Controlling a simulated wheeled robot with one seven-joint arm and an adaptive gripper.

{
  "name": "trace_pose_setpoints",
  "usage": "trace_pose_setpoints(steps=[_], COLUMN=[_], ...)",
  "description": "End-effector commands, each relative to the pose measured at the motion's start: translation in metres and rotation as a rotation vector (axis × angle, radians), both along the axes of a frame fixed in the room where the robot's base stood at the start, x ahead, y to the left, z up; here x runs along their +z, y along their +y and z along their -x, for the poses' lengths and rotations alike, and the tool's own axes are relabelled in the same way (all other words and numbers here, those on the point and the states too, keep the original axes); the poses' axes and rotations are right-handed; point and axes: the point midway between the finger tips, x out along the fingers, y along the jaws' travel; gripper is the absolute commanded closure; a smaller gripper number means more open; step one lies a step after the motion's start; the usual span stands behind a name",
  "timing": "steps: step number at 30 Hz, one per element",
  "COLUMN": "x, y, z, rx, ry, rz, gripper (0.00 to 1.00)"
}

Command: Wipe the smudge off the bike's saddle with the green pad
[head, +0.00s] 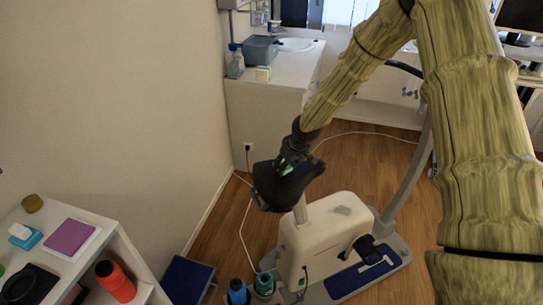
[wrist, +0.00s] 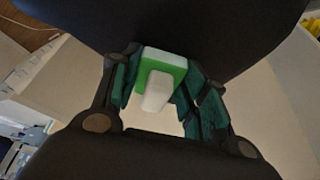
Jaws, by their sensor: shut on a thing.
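The exercise bike's black saddle (head: 278,190) sits on a pale post above the white bike body (head: 330,228). My gripper (head: 289,164) is directly over the saddle, pointing down. In the wrist view my gripper (wrist: 160,90) is shut on the green pad (wrist: 171,63), which has a white block on it. A bit of green also shows between the fingers in the head view. The dark saddle (wrist: 190,22) fills the top of the wrist view, close to the pad. I cannot tell whether they touch. No smudge is visible; the pad and fingers may cover it.
A white shelf (head: 110,243) with a purple item (head: 69,238) and an orange bottle (head: 115,281) stands at lower left. A sink counter (head: 265,92) is behind. Bottles (head: 238,292) stand by the bike's base. A white cable crosses the floor.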

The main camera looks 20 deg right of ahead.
Motion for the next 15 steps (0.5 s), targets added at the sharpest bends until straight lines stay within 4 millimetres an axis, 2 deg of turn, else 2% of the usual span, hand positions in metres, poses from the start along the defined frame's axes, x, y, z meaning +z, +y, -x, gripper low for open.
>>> trace_pose_setpoints(steps=[2,4,6,15], x=[0.002,0.012,0.031,0.054], y=[-0.007,-0.004,-0.004,-0.002], z=[0.0,-0.001,-0.001,-0.001], rx=[-0.001,0.001,0.001,0.004], ry=[0.001,-0.001,-0.003,0.0], rz=[0.0,0.0,-0.001,-0.001], gripper=[0.82,0.82,0.82,0.82])
